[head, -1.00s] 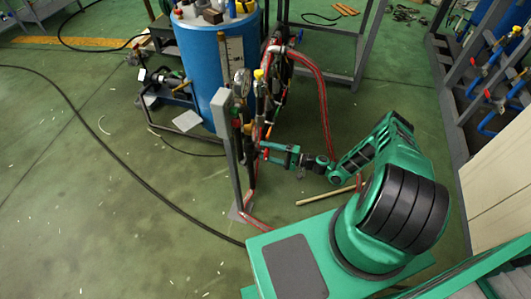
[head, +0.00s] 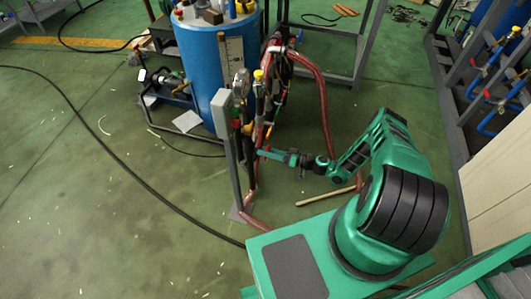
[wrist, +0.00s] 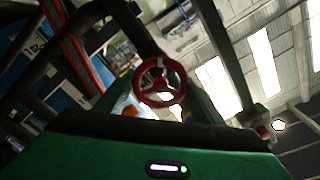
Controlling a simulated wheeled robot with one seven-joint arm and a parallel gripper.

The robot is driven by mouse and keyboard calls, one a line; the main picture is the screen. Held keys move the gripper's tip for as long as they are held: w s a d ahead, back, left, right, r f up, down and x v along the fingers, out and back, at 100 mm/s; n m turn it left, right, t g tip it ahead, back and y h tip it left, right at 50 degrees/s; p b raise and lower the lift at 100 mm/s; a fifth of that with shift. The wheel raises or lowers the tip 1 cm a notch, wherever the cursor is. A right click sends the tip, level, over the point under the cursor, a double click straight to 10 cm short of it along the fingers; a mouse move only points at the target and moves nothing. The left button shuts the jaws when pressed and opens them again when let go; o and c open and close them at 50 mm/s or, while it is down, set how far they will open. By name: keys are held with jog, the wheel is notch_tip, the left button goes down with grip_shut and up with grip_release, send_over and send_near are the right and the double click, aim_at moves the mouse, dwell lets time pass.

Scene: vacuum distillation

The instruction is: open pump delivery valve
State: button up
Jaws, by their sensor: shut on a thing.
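A red round handwheel with spokes, the valve's wheel (wrist: 160,82), shows in the middle of the wrist view. The green fingers of my gripper (wrist: 158,97) stand on either side of it, and the gripper is shut on it. In the head view my gripper (head: 262,152) reaches left to the pipes beside the grey upright post (head: 228,145). The wheel is too small to make out there, and the valve's body is hard to tell from the pipes.
A blue drum (head: 222,75) stands behind the post. Red hoses (head: 322,85) run down to the right of the pipes. A wooden stick (head: 325,196) lies on the floor below my arm. A black cable (head: 120,160) crosses the open green floor at left.

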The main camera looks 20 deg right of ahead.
jog(key=shift+d+f+n, duration=0.15)
jog(key=shift+n, duration=0.45)
jog(key=shift+d+f+n, duration=0.1)
jog(key=shift+f+n, duration=0.05)
jog(key=shift+n, duration=0.45)
jog(key=shift+w, duration=0.1)
jog(key=o, duration=1)
jog(key=shift+o, duration=0.2)
jog(key=shift+a, duration=0.1)
jog(key=shift+r, duration=0.1)
jog(key=v, duration=1.1)
jog(key=shift+w, duration=0.1)
